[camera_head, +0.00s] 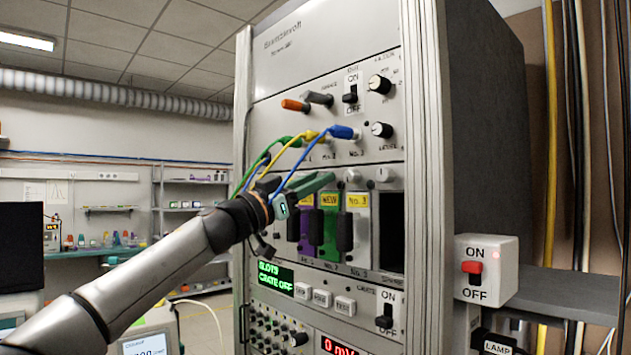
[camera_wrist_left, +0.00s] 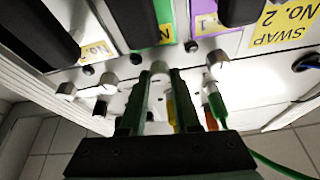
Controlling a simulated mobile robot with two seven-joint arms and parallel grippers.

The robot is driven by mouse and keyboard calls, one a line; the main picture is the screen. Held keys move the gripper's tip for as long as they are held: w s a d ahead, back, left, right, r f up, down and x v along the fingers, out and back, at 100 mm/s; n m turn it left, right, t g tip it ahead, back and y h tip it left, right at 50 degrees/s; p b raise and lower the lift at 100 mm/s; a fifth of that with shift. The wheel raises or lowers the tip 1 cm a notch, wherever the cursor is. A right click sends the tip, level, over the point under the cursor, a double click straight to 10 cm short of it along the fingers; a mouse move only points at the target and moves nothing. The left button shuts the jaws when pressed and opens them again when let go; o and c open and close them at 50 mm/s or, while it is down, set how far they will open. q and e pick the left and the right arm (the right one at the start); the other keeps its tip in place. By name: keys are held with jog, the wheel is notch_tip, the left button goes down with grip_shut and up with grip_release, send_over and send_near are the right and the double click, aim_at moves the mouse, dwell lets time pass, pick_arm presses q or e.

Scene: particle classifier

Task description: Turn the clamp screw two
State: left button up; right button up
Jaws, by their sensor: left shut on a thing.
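My left gripper (camera_head: 320,182) comes in from the left to the front of the rack, just above the green module (camera_head: 330,223). In the left wrist view its green fingers (camera_wrist_left: 158,75) are closed around a pale round clamp screw (camera_wrist_left: 160,68), the one in line with the green module; the head view hides this screw. Another screw (camera_wrist_left: 217,61) stands beside the fingers, by the purple module (camera_wrist_left: 207,18). In the head view a screw (camera_head: 352,176) shows above the grey No. 3 module (camera_head: 357,211). My right gripper is out of view.
Green, yellow and blue cables (camera_head: 343,132) hang close to my left wrist. A black slot (camera_head: 391,232) is right of the modules. Below, a green display (camera_head: 276,276) reads "CRATE OFF", near an ON/OFF switch (camera_head: 384,318). A white switch box (camera_head: 486,268) is at right.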

pick_arm(q)
grip_shut()
jog(key=shift+r+m+g+h, duration=0.15)
jog(key=shift+m+g+h, duration=0.4)
jog(key=shift+m, duration=1.15)
jog(key=shift+m+g, duration=0.25)
jog(key=shift+m, duration=0.05)
jog(key=o, duration=0.7)
grip_release()
jog(key=shift+a+f, duration=0.25)
